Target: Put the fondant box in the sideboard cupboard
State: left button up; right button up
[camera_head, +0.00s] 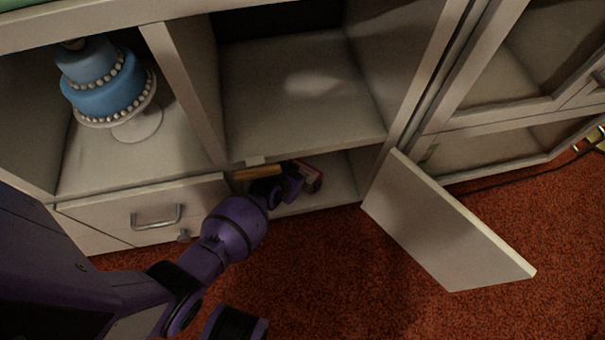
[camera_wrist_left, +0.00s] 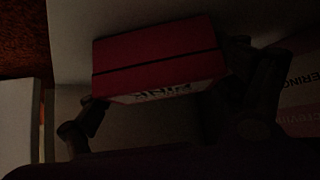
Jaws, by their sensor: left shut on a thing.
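The fondant box (camera_head: 312,178) is red with a white part and sits inside the low cupboard of the sideboard (camera_head: 340,178), close to its floor. In the left wrist view the red box (camera_wrist_left: 155,50) has a dark stripe and a white lettered edge, and lies between the two fingers. My left gripper (camera_head: 291,178) is shut on it, inside the cupboard opening. Whether the box touches the cupboard floor is too dark to tell. The cupboard door (camera_head: 445,225) hangs wide open to the right.
An orange-brown box (camera_head: 257,172) is in the cupboard left of my gripper. A lettered box (camera_wrist_left: 298,110) stands close at the right in the wrist view. A drawer (camera_head: 150,213) is left of the opening. A blue cake (camera_head: 102,80) stands above it. Red carpet is clear in front.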

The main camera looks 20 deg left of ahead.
pick_arm(q)
jog(key=shift+r, duration=0.15)
jog(key=shift+f, duration=0.2)
jog(key=o, duration=0.9)
jog(key=shift+f, duration=0.1)
jog(key=shift+o, duration=1.3)
